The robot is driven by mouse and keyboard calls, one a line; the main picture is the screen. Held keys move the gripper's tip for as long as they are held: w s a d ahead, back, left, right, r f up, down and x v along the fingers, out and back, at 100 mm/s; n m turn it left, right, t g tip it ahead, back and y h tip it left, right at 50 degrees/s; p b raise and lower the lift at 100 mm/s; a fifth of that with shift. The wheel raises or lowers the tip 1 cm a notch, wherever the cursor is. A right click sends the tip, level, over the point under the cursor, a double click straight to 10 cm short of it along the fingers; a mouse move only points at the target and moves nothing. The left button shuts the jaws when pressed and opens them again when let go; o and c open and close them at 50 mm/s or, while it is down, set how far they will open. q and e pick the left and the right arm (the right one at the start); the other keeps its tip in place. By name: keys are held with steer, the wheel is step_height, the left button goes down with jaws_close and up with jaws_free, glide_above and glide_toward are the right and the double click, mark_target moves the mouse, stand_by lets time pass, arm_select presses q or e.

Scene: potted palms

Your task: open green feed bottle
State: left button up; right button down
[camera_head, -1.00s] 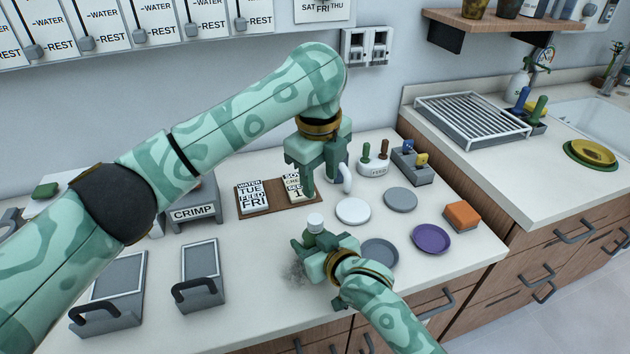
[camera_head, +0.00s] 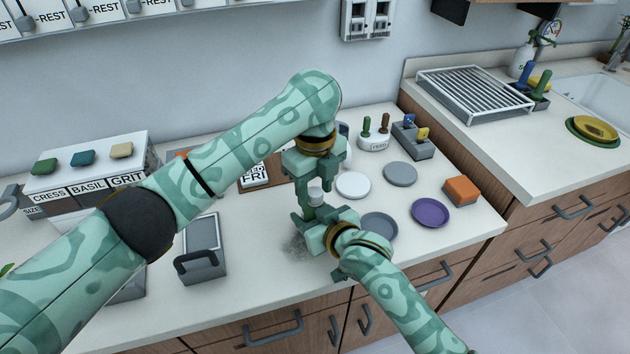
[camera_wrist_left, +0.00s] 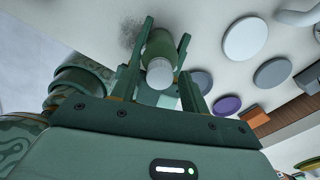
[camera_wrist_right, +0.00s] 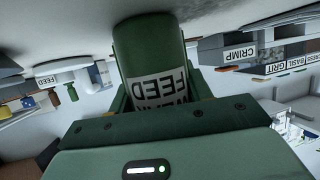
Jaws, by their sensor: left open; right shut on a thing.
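The green feed bottle (camera_wrist_right: 152,60) stands on the counter, its label reading FEED upside down in the right wrist view. Its white cap (camera_head: 315,196) shows in the head view, and again in the left wrist view (camera_wrist_left: 160,74). My right gripper (camera_head: 312,232) is shut on the bottle's body from the front. My left gripper (camera_head: 312,192) points down from above, open, with its fingers on either side of the cap and upper bottle. In the left wrist view its fingers (camera_wrist_left: 163,65) stand apart, with gaps beside the cap. The bottle's lower body is hidden in the head view.
A white disc (camera_head: 353,185), grey discs (camera_head: 400,174) and a purple plate (camera_head: 430,212) lie right of the bottle. An orange block (camera_head: 461,191) sits near the right edge. A dark smudge (camera_head: 296,247) marks the counter left of the bottle. A grey handled box (camera_head: 203,255) stands farther left.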

arm_select(q)
jaws_close()
steer(key=n, duration=0.9)
steer(key=shift+n, duration=0.4)
steer(key=shift+o, duration=0.4)
jaws_free()
steer(key=shift+r, duration=2.3)
arm_select(e)
steer(key=c, duration=0.6)
jaws_free()
steer(key=shift+o, duration=0.2)
